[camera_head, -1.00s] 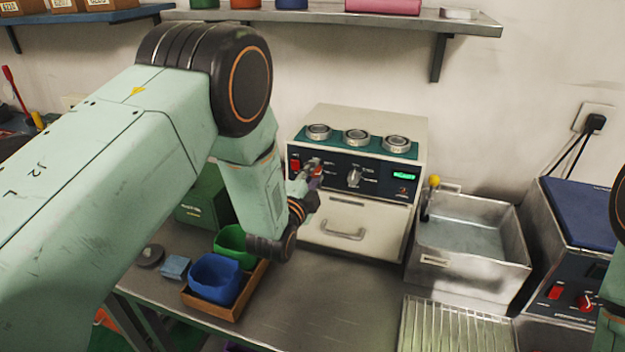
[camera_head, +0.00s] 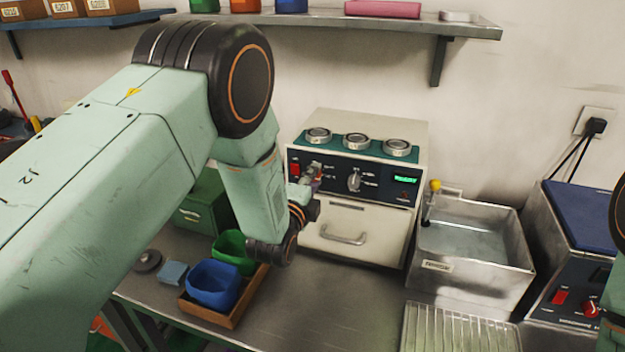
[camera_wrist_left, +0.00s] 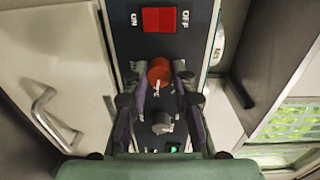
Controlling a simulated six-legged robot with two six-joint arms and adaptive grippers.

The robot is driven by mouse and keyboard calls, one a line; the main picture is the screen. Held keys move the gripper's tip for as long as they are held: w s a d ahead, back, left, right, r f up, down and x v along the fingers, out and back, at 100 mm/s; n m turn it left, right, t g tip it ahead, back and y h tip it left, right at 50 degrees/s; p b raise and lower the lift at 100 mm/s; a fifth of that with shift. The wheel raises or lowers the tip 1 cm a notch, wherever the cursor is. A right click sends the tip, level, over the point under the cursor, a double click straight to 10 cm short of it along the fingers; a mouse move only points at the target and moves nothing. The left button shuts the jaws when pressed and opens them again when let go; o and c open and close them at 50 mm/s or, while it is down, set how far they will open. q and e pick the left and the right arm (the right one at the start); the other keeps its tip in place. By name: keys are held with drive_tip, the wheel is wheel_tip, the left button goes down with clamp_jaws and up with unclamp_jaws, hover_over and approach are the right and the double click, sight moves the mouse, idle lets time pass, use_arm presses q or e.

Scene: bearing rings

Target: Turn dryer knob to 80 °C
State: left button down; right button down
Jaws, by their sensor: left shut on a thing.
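The dryer (camera_head: 360,230) is a cream box with a dark front panel, standing at the back of the bench. A red knob (camera_wrist_left: 160,72) with a pale pointer mark sits on the panel beside the red ON/OFF switch (camera_wrist_left: 165,20). My left gripper (camera_head: 314,172) is at the left part of this panel. In the left wrist view its two fingers (camera_wrist_left: 158,74) are shut on the red knob, one on each side. A grey knob (camera_head: 354,179) is to the right of the gripper, untouched. The temperature marks are too small to read. My right gripper is out of view.
Three bearing rings (camera_head: 356,140) lie on the dryer's teal top. A green display (camera_head: 405,180) is lit. A drawer handle (camera_head: 344,236) sticks out below. A metal sink (camera_head: 470,290) stands right; blue (camera_head: 213,286) and green (camera_head: 232,250) bins are below my left arm.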

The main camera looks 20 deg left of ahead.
use_arm(q)
drive_tip(key=c, duration=1.4)
unclamp_jaws()
drive_tip(key=shift+s, duration=0.1)
drive_tip(key=s, duration=1.2)
drive_tip(key=shift+a+r, duration=0.1)
drive_tip(key=shift+r, duration=0.15)
